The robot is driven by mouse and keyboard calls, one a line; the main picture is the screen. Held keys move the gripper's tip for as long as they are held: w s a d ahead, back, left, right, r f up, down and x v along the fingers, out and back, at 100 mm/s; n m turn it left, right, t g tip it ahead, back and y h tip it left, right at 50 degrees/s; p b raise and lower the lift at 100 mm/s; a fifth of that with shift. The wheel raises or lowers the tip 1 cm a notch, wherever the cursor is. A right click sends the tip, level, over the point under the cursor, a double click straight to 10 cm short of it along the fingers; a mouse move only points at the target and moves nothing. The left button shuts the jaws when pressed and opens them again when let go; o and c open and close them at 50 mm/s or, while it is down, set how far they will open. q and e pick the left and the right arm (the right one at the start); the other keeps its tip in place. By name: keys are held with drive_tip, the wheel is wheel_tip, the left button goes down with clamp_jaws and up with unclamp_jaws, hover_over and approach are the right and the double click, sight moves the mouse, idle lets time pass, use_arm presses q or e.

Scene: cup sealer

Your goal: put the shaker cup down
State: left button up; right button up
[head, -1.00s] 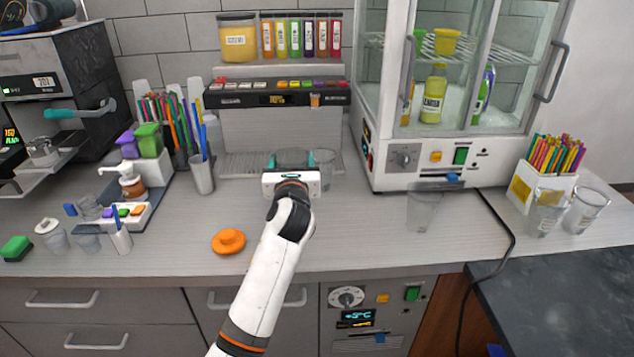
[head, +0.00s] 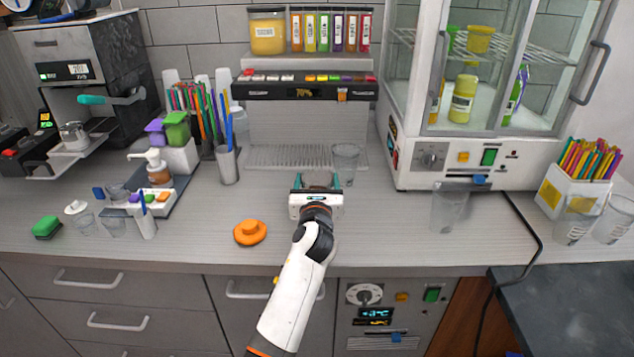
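My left gripper (head: 318,182) is above or at the middle of the counter, in front of the drink dispenser. Its teal-padded fingers are on either side of the shaker cup (head: 319,178), a greyish see-through cup that shows only as a small part beyond the gripper body. The gripper appears shut on it. The cup's base is hidden, so I cannot tell whether it touches the counter (head: 390,240). My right gripper is not in view.
A clear cup (head: 346,160) stands just behind the gripper, at the dispenser tray's (head: 285,157) right end. Another clear cup (head: 449,208) stands before the glass cabinet (head: 470,150). The counter between the orange disc and right cup is mostly clear.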

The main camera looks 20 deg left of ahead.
use_arm(q)
drive_tip(key=o, duration=0.3)
drive_tip(key=shift+r, duration=0.15)
drive_tip(key=v, duration=1.2)
drive_tip(key=shift+b, duration=0.45)
